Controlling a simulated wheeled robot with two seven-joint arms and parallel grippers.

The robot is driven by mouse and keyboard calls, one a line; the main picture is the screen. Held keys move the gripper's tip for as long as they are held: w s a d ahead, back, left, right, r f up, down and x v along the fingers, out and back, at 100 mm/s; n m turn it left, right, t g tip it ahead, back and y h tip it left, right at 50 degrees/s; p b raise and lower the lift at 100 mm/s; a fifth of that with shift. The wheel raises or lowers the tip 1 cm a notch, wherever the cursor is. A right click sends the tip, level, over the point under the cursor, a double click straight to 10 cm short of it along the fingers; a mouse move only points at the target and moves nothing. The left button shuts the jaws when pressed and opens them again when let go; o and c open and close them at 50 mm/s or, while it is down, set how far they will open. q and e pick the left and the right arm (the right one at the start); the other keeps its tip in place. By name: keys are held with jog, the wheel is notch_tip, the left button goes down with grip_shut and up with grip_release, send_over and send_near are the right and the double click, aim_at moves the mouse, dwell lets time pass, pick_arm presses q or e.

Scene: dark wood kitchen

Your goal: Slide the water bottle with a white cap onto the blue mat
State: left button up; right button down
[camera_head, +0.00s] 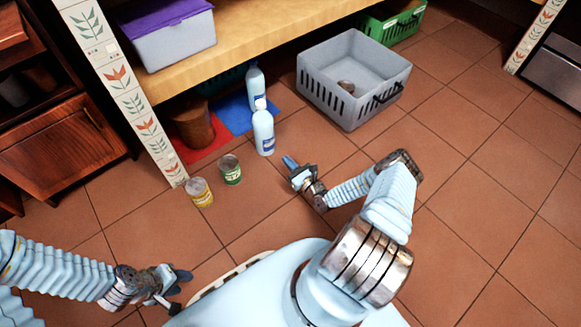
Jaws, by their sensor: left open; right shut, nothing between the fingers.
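A pale blue water bottle (263,133) with a white cap stands upright on the floor tiles, at the front right edge of the blue mat (231,114). A second, similar bottle (256,86) stands upright behind it, at the back right of the mat; its base is partly hidden. My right gripper (291,163) is shut and empty, low over the tiles to the right of and nearer than the front bottle, apart from it. My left gripper (180,283) is open and empty at the lower left, well away from the bottles.
A red mat (211,149) with a brown pot (194,126) lies left of the blue mat. A grey crate (325,101) stands right of the bottles. A wooden shelf (240,46) overhangs the mats. Tiles at right are clear.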

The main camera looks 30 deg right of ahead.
aim_at(269, 142)
jog(key=w, duration=0.2)
jog(key=w+b, duration=0.1)
jog(key=w, duration=0.4)
jog(key=shift+w+a+f+b, duration=0.1)
jog(key=shift+w+a+b, duration=0.2)
jog(key=shift+w+b, duration=0.1)
jog(key=shift+w, duration=0.65)
jog(key=shift+w, duration=0.1)
